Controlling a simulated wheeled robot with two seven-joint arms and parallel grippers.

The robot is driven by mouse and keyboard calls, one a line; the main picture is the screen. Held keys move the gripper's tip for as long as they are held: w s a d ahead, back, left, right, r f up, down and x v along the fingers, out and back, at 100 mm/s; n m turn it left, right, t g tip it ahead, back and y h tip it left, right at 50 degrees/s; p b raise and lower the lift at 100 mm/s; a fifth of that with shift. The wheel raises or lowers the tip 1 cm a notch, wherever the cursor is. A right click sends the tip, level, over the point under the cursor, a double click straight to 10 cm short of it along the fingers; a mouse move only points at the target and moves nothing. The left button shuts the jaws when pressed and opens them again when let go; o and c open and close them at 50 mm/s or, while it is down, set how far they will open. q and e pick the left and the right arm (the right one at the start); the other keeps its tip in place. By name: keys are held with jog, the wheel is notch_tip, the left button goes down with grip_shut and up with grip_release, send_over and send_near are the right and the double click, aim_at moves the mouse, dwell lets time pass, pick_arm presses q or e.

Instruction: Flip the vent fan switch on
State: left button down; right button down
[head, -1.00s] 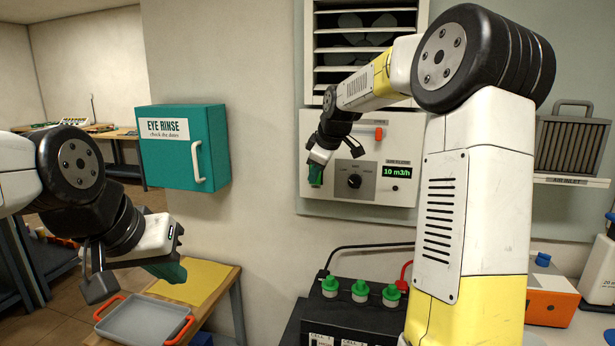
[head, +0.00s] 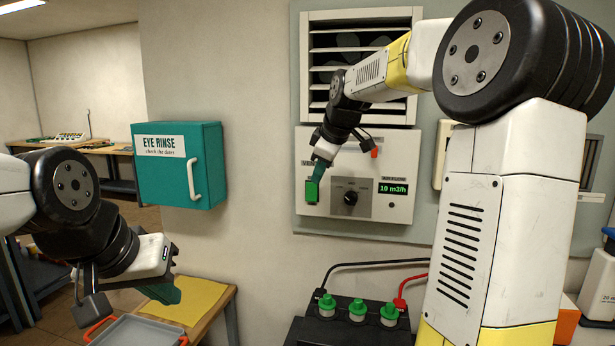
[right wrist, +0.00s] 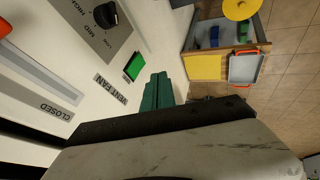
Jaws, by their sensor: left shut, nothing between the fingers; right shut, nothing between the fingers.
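The vent fan switch (head: 312,191) is a bright green rocker at the lower left of the white wall panel (head: 409,146). It also shows in the right wrist view (right wrist: 134,67), beside the VENT FAN label. My right gripper (head: 319,177) is shut and empty; its green fingers are just above the switch in the head view. In the right wrist view the fingertips (right wrist: 159,80) are beside the switch with a small gap in the picture; contact cannot be told. My left gripper (head: 176,292) is shut and empty, low at the left, away from the panel.
The panel also has a black rotary knob (head: 351,198), a green airflow display (head: 393,188) reading 10 m3/h and a red-tipped lever (head: 374,153). A louvred vent (head: 362,115) is above. A teal eye rinse box (head: 178,165) hangs left; green-capped battery terminals (head: 357,310) stand below.

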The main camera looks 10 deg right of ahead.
aim_at(312, 193)
jog(key=shift+w, duration=0.2)
jog(key=shift+w+f, duration=0.1)
jog(key=x, duration=0.3)
jog(key=w+d+x, duration=0.1)
jog(key=x, duration=0.7)
jog(key=shift+w+d+r, duration=0.2)
jog(key=shift+w+r, duration=0.05)
jog(key=shift+w, duration=0.2)
jog(key=shift+w+d, duration=0.2)
jog(key=shift+w, duration=0.3)
